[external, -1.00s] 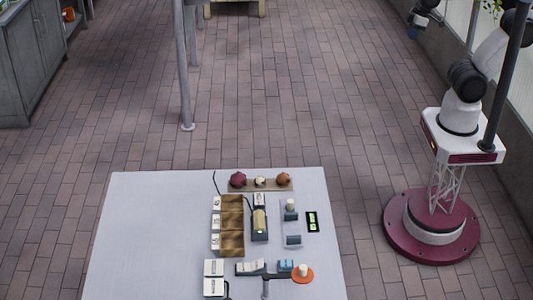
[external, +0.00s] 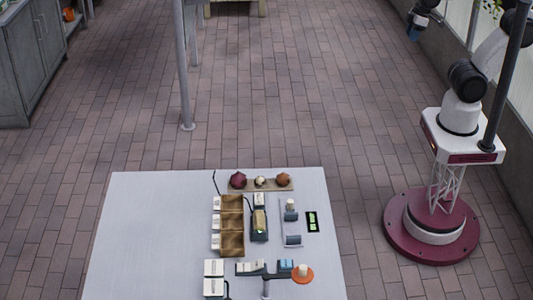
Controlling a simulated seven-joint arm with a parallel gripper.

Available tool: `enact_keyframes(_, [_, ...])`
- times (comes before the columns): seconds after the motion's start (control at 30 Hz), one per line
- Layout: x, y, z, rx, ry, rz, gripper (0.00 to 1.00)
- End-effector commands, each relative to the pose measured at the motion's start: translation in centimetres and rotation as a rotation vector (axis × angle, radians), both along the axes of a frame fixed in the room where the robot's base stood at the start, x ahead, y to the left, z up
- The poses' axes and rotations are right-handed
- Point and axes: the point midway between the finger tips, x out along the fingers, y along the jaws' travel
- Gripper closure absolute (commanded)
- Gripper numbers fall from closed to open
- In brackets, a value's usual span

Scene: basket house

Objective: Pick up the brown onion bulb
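The brown onion bulb (external: 284,179) sits at the right end of a thin tan board (external: 248,187) along the far edge of the white table (external: 145,235). A white bulb (external: 260,182) is in the middle of the board, and a dark red bulb (external: 238,180) is at its left end. My gripper (external: 416,31) is high at the upper right, far from the table and the bulbs. It is small and partly cut off by the view, so its fingers cannot be made out.
A brown box with compartments (external: 232,224) stands in front of the bulbs, beside white labelled cards (external: 215,223). A dark device (external: 259,226), a small display (external: 312,221) and an orange disc (external: 303,275) are also on the table. A grey post (external: 183,70) stands behind. The table's left side is clear.

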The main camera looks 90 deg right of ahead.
Motion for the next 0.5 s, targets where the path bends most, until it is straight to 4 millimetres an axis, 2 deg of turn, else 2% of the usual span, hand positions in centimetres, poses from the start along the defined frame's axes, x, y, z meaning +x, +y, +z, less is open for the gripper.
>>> enact_keyframes(0.03, [0.0, 0.0, 0.0, 0.0, 0.0, 0.0, 0.57])
enact_keyframes(0.23, [0.0, 0.0, 0.0, 0.0, 0.0, 0.0, 0.26])
enact_keyframes(0.5, [0.01, 0.0, 0.01, 0.0, 0.0, 0.0, 0.25])
